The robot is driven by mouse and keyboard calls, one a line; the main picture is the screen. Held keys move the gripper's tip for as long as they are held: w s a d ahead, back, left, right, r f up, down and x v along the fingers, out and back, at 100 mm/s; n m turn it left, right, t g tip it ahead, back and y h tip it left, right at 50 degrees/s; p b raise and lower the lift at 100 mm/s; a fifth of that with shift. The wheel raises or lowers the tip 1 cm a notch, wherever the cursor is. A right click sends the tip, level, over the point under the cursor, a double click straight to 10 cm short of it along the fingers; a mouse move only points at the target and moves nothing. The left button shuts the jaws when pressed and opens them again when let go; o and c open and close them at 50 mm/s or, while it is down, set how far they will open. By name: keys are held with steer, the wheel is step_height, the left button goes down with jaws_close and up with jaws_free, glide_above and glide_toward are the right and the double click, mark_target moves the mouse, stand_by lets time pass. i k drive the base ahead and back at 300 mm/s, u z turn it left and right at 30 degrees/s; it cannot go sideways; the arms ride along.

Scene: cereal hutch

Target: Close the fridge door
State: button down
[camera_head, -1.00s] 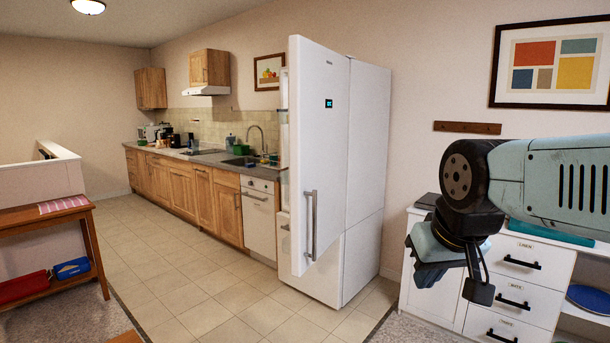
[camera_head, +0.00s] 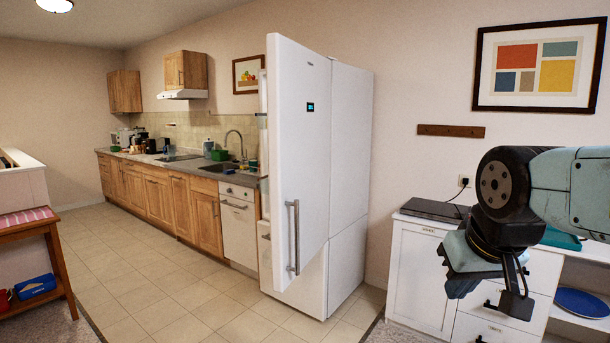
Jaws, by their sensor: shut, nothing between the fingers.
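The tall white fridge (camera_head: 349,150) stands in the middle of the view. Its upper door (camera_head: 300,150) is open, with the outer face toward me and the free edge at the left. The door carries a long upright metal handle (camera_head: 293,236) and a small dark display. The inside of the fridge is mostly hidden behind the door. The lower part of the fridge looks shut. My gripper (camera_head: 462,285) hangs at the right, pointing down, in front of the white drawer cabinet. It is shut and empty, well apart from the fridge door and handle.
A white drawer cabinet (camera_head: 418,268) with a dark flat device (camera_head: 436,210) stands right of the fridge. Wooden kitchen units (camera_head: 208,213) line the wall behind. A wooden side table (camera_head: 55,255) is at the left. The tiled floor (camera_head: 170,285) before the fridge is clear.

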mark_target(299, 78)
steer(key=u, duration=0.05)
steer(key=i, duration=0.95)
steer(key=u, duration=0.55)
